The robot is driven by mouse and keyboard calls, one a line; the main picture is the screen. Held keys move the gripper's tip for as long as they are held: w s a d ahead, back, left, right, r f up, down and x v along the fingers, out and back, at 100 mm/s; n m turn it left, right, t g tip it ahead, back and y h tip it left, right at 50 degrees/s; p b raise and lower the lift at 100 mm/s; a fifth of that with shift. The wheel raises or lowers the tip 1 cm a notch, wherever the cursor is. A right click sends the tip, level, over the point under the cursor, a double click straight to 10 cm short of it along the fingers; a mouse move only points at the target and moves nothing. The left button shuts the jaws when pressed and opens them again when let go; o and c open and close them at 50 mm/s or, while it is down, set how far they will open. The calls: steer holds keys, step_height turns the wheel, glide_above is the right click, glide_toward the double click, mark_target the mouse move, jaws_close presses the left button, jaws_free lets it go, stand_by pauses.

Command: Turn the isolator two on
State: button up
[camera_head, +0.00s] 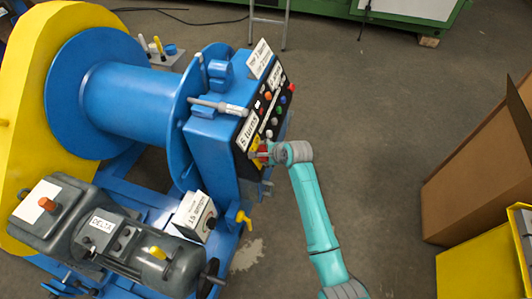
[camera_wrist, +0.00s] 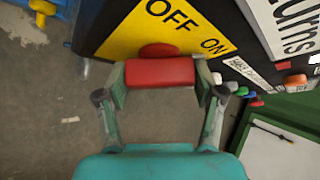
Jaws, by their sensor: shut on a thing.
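A red isolator handle (camera_wrist: 160,72) sits on a yellow plate (camera_wrist: 135,35) lettered OFF and ON, on the front of the blue machine's control box. In the wrist view, my gripper (camera_wrist: 160,84) has one finger at each end of the red handle and is shut on it. In the head view, my gripper (camera_head: 264,153) is at the lower part of the panel, and a bit of red shows at its tip. Most of the plate is hidden there. I cannot tell which marking the handle points to, or read a number for this isolator.
Coloured buttons (camera_head: 267,121) and a "5 turns" label (camera_head: 247,131) are above the handle on the panel. A yellow-handled valve (camera_head: 244,218) and a "15 amps" box (camera_head: 194,215) are lower left. A cardboard box (camera_head: 480,165) stands right; floor between is clear.

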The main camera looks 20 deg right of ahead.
steer(key=o, duration=1.1)
steer(key=shift+o, duration=0.2)
steer(key=v, duration=1.2)
